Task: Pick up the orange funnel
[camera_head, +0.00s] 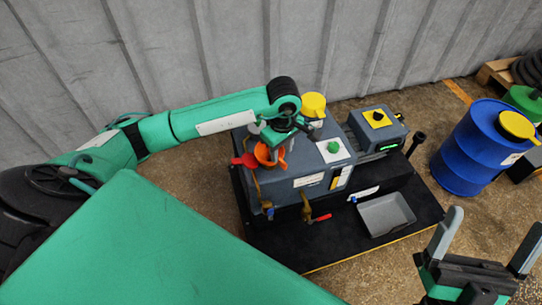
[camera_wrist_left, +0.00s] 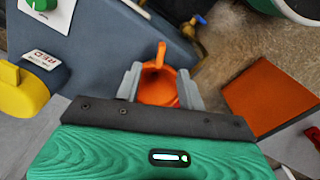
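The orange funnel (camera_head: 264,156) is at the left side of the grey-blue machine (camera_head: 325,150) in the head view. In the left wrist view the funnel (camera_wrist_left: 158,88) lies between the two grey fingers, its tab pointing up in the picture. My left gripper (camera_head: 283,151) is over the funnel, pointing down, its fingers apart on either side of it. Whether the fingers touch the funnel I cannot tell. My right gripper (camera_head: 493,228) is open and empty at the lower right, away from the machine.
A red funnel (camera_head: 244,160) sits close beside the orange one. A yellow cap (camera_head: 313,105) is on the machine behind my left gripper. Brass valves (camera_head: 306,207) stick out in front. A grey tray (camera_head: 386,214) lies on the black base. A blue barrel (camera_head: 477,150) stands at the right.

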